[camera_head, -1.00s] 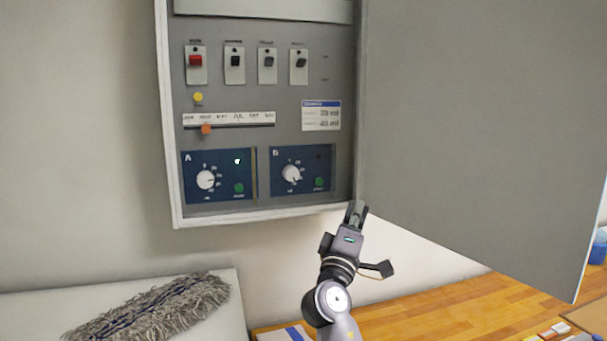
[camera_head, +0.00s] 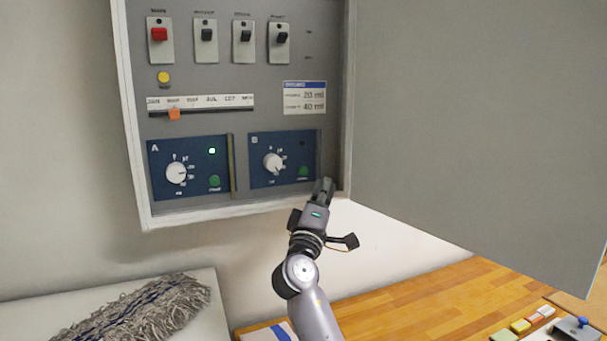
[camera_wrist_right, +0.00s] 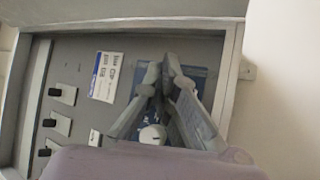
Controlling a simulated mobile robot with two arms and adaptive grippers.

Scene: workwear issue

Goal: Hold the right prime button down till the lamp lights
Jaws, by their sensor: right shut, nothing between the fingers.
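The right blue panel B (camera_head: 258,178) in the wall cabinet carries a white dial (camera_head: 273,163), a green prime button (camera_head: 303,172) and a small dark lamp (camera_head: 302,143) above it. My right gripper (camera_head: 325,184) is shut and empty, its tips just right of and below the green button. I cannot tell whether they touch anything. In the right wrist view my closed fingers (camera_wrist_right: 165,72) stand in front of the blue panel, with the white dial (camera_wrist_right: 152,137) beside them; the button is hidden there. My left gripper is out of view.
Panel A (camera_head: 158,190) at left has a lit lamp (camera_head: 212,151) and its own green button (camera_head: 215,181). Switches and a slider (camera_head: 174,113) sit above. The open cabinet door (camera_head: 470,120) stands close on the right. A mop head (camera_head: 150,310) lies below left.

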